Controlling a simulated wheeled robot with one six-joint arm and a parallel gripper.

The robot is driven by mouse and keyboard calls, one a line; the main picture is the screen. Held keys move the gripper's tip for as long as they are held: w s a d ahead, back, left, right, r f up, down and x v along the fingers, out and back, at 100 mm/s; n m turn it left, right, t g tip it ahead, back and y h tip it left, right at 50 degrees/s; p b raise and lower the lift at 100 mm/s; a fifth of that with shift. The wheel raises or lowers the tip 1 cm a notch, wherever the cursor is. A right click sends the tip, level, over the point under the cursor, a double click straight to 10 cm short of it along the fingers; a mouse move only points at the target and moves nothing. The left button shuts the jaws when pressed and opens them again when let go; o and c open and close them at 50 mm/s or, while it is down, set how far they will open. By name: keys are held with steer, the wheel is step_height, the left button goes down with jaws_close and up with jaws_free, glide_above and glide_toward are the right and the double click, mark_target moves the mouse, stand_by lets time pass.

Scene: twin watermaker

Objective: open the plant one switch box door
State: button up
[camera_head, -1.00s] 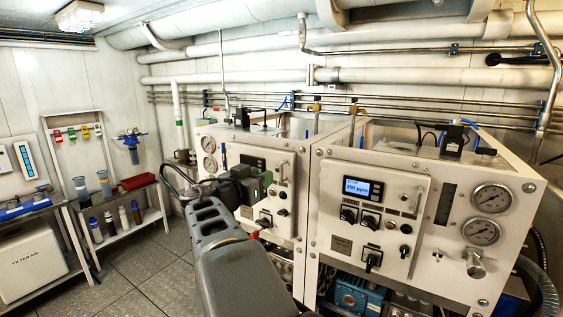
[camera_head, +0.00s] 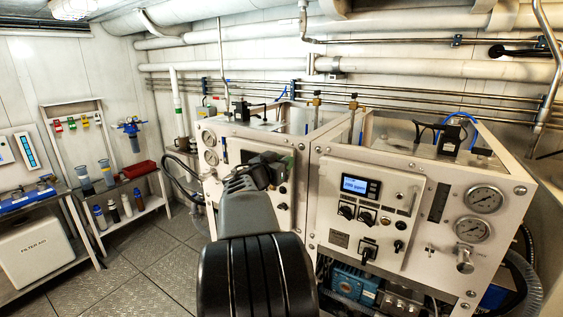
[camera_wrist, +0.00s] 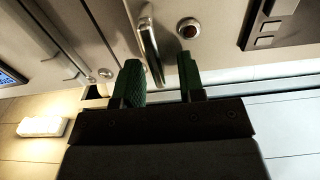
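The left plant cabinet carries a pale switch box door (camera_head: 285,192), partly hidden behind my arm and gripper. No label shows which plant is one. My gripper (camera_wrist: 160,80) is open, with two green-padded fingers apart. The handle shows beyond the gap between the fingertips; I see no contact. In the head view my gripper (camera_head: 272,168) is in front of the left door's upper part. The door looks shut.
Shelves (camera_head: 125,190) with bottles and a red tray stand at the left. The floor (camera_head: 150,265) between is clear.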

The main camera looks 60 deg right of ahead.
jaws_close()
stand_by(0.5)
